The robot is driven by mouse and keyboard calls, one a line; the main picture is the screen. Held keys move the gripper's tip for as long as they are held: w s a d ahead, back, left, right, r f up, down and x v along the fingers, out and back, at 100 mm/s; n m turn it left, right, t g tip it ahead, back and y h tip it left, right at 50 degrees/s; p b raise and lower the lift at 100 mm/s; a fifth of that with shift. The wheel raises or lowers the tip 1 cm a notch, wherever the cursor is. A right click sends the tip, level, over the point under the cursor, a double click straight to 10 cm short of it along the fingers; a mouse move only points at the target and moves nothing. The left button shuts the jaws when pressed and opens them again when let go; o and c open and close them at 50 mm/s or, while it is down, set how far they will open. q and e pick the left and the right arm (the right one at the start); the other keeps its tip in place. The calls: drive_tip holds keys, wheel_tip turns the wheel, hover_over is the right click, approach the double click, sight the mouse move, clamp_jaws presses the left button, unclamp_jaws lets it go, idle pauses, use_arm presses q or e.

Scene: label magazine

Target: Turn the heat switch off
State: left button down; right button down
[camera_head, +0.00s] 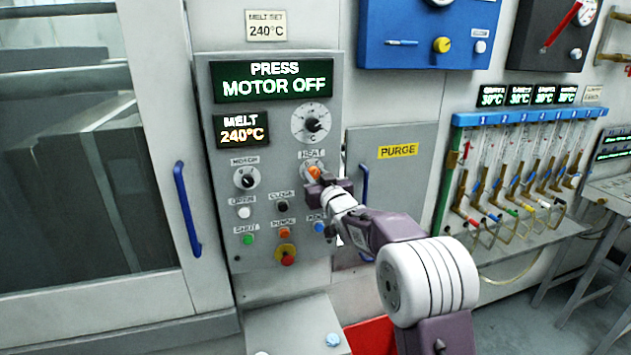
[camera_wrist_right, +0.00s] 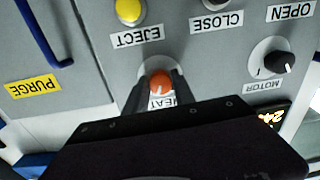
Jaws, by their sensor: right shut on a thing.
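The heat switch (camera_head: 313,171) is an orange knob on the grey control panel (camera_head: 323,262), just below the HEAT label. My right gripper (camera_head: 317,178) is at the knob, its jaws shut on it. In the right wrist view, which is upside down, the orange knob (camera_wrist_right: 160,82) sits between the two dark fingers of my right gripper (camera_wrist_right: 160,90). A white line shows on the knob, and the HEAT label is partly covered. The panel display (camera_head: 275,77) reads PRESS MOTOR OFF, and the melt display (camera_head: 242,129) reads 240°C. My left gripper is not in view.
The black motor switch (camera_head: 244,178) is left of the heat switch. Several push buttons and a red stop button (camera_head: 288,258) sit below. A blue door handle (camera_head: 188,210) is at left. A PURGE cover (camera_head: 398,151) and a blue-framed tube rack (camera_head: 535,117) are at right.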

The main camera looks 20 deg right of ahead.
drive_tip(key=n+b, duration=0.2)
drive_tip(key=shift+f+n, duration=0.2)
drive_tip(key=shift+n, duration=0.1)
drive_tip(key=n+b, duration=0.2)
drive_tip(key=n, duration=0.1)
drive_tip(key=shift+n+b, duration=0.3)
drive_tip(key=shift+b, duration=0.05)
drive_tip(key=n+b, duration=0.1)
drive_tip(key=n, duration=0.2)
drive_tip(key=shift+r+b, duration=0.15)
drive_tip(key=shift+b, duration=0.2)
drive_tip(key=shift+r+n+b, duration=0.1)
drive_tip(key=shift+n+b, duration=0.35)
drive_tip(key=shift+n, duration=0.75)
drive_tip(key=shift+h, duration=0.3)
drive_tip(key=c, duration=1.1)
unclamp_jaws()
drive_tip(key=shift+o, duration=0.2)
